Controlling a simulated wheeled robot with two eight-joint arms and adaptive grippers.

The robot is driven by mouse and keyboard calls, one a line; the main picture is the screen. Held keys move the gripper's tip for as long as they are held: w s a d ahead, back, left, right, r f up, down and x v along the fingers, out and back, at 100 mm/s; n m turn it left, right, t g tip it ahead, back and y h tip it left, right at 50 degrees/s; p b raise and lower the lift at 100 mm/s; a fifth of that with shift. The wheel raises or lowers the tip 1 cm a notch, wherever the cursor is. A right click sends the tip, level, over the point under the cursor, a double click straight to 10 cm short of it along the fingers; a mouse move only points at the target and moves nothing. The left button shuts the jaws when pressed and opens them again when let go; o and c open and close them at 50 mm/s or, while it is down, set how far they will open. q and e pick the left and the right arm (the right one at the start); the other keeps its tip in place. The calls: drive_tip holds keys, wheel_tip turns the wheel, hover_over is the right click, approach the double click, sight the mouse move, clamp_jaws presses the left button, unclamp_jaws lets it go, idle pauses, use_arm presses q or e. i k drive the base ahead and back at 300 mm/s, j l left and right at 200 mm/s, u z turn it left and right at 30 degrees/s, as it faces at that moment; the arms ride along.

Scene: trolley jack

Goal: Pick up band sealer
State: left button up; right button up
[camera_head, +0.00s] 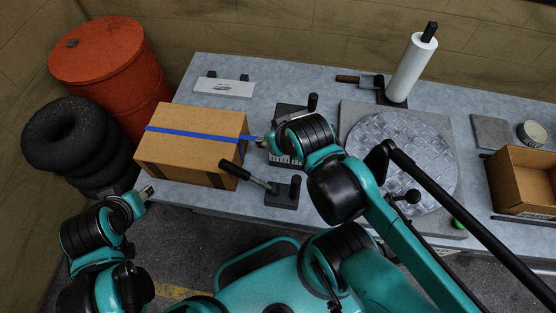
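A cardboard box (192,154) on the grey table has a blue band (190,133) around it, with the band's end sticking out to the right. My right gripper (261,143) is at that end; whether it grips the band is too small to tell. A black hand tool with a long lever (249,178) and a block base (283,193) lies right of the box. Another black device (291,109) with an upright handle is partly hidden behind my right arm. I cannot tell which of these is the band sealer. My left gripper (147,191) is near the box's front left corner, apart from it.
A round metal turntable plate (402,147) and a white film roll (411,68) stand right of my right arm. An open carton (524,180) is at the far right. A red drum (110,60) and black tyres (65,133) stand left of the table (270,78).

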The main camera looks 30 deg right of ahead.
sight(287, 197)
drive_tip(key=k+z, duration=0.15)
drive_tip(key=z, duration=0.2)
drive_tip(key=k+z, duration=0.15)
drive_tip(key=z, duration=0.2)
